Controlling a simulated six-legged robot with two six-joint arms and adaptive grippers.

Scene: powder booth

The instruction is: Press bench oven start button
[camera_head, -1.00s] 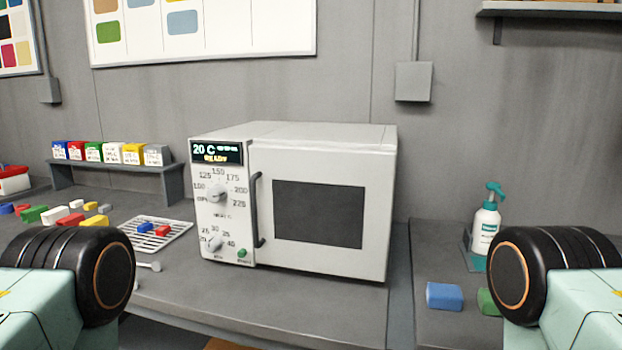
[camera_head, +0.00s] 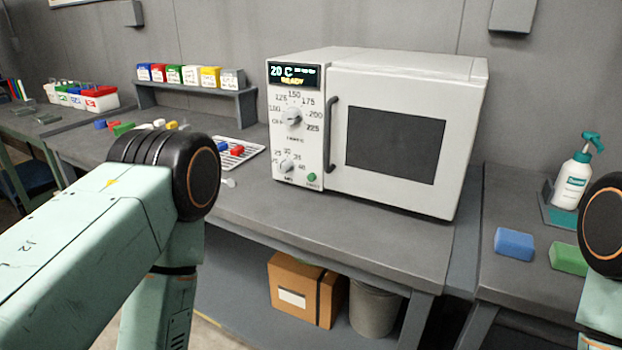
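The white bench oven (camera_head: 395,70) stands on the grey workbench with its door shut. Its display (camera_head: 294,76) reads 20 C and READY. Below are the temperature dial (camera_head: 292,117) and the smaller timer dial (camera_head: 286,166). The small green start button (camera_head: 311,177) is at the bottom right of the control panel, beside the door handle (camera_head: 331,135). Nothing touches it. My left arm comes in from the left, in front of the bench; part of my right arm shows at the right edge. Neither gripper is in view.
Coloured boxes stand on a low shelf (camera_head: 196,85) behind. A spray bottle (camera_head: 572,182), a blue block (camera_head: 514,244) and a green block (camera_head: 568,259) are at the right. A cardboard box (camera_head: 300,290) sits underneath.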

